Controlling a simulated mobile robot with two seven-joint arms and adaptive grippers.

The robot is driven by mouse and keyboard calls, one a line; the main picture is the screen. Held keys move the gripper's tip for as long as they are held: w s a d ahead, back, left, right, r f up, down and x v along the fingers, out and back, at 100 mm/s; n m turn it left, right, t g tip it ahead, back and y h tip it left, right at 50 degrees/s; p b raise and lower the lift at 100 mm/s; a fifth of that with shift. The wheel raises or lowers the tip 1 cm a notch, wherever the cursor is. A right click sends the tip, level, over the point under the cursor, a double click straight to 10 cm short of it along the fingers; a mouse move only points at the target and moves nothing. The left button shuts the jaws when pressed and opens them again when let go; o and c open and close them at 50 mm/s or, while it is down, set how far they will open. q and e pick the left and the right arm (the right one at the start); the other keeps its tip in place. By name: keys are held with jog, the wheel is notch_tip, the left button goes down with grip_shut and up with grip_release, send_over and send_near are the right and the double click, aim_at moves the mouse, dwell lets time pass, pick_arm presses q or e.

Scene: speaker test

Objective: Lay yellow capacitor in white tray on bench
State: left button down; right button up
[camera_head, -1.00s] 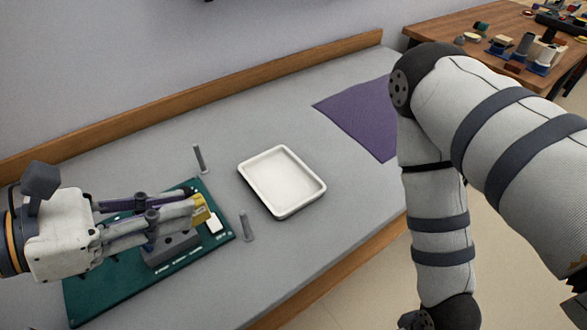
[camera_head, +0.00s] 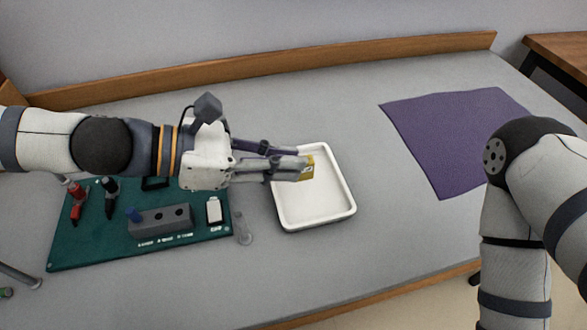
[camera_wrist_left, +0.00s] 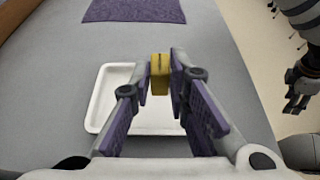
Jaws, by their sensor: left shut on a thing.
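The yellow capacitor (camera_head: 307,168) is a small block held in the fingertips of my left gripper (camera_head: 300,164). It also shows between the two fingers in the left wrist view (camera_wrist_left: 160,68). The white tray (camera_head: 318,218) is a shallow rounded rectangle on the grey bench (camera_head: 400,235). The gripper and capacitor show over the tray's upper part in the head view; the tray's rim also shows in the wrist view (camera_wrist_left: 95,110). The height above the tray is hard to tell. My right gripper is out of the head view; part of a dark gripper (camera_wrist_left: 298,92) shows at the wrist view's right edge.
A green board (camera_head: 90,240) with a grey two-hole block (camera_head: 160,220), red and black probes and a white part lies left of the tray. A purple mat (camera_head: 450,140) lies to the right. Bare bench surrounds the tray's right side.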

pick_arm(q)
jog(key=f, duration=0.1)
jog(key=w+f+b, duration=0.1)
jog(key=f, duration=0.1)
jog(key=w+d+f, duration=0.1)
jog(key=f, duration=0.1)
jog(key=shift+w+f, duration=0.15)
jog(key=shift+f, duration=0.1)
jog(key=shift+a, duration=0.1)
pick_arm(e)
jog(key=shift+s+f+g, duration=0.3)
jog(key=shift+s+f, duration=0.65)
jog(key=shift+f, duration=0.05)
pick_arm(q)
jog(key=shift+f, duration=0.1)
jog(key=shift+f+b, duration=0.2)
jog(key=shift+b, duration=0.1)
jog(key=c, duration=1.5)
grip_release()
jog(key=shift+c, duration=0.2)
